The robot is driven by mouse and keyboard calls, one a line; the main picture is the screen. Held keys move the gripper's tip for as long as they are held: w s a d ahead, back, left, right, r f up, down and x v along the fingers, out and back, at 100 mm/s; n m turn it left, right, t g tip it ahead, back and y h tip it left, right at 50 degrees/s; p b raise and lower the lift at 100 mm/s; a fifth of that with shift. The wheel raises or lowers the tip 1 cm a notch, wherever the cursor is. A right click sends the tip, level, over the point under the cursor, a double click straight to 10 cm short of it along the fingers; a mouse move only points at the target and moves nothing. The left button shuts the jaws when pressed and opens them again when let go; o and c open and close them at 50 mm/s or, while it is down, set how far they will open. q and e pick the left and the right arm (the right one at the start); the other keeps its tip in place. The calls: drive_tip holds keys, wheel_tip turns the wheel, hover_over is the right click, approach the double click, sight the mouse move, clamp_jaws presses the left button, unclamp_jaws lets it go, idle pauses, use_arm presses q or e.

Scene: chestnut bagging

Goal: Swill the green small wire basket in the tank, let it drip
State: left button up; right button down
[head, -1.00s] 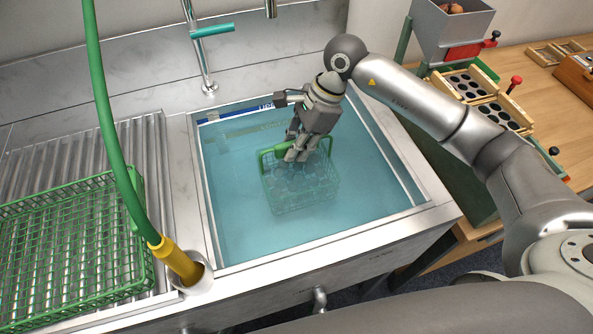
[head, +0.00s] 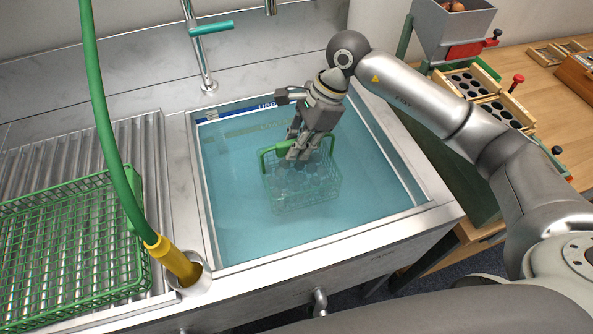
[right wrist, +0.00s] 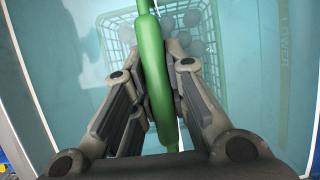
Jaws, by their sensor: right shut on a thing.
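The green small wire basket (head: 305,184) is in the water of the tank (head: 235,235), with its handle above the surface. My right gripper (head: 298,152) is shut on the basket's green handle, which also shows between the fingers in the right wrist view (right wrist: 152,80). Several pale round things (right wrist: 185,22) lie in the basket below the handle. The basket looks roughly level; its lower part shows through the water. My left gripper is not in view.
A large green wire basket (head: 70,245) stands on the ribbed drainboard to the left. A green hose (head: 110,140) with a yellow nozzle (head: 172,258) stands at the tank's left front. A tap (head: 208,60) rises behind. A wooden table (head: 540,75) with trays and a hopper is at the right.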

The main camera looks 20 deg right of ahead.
drive_tip(key=shift+a, duration=0.25)
drive_tip(key=shift+d, duration=0.15)
drive_tip(key=shift+w+d+b, duration=0.1)
drive_tip(key=shift+d+b, duration=0.3)
drive_tip(key=shift+d, duration=0.5)
drive_tip(key=shift+a, duration=0.2)
drive_tip(key=shift+a, duration=0.9)
drive_tip(key=shift+d, duration=0.15)
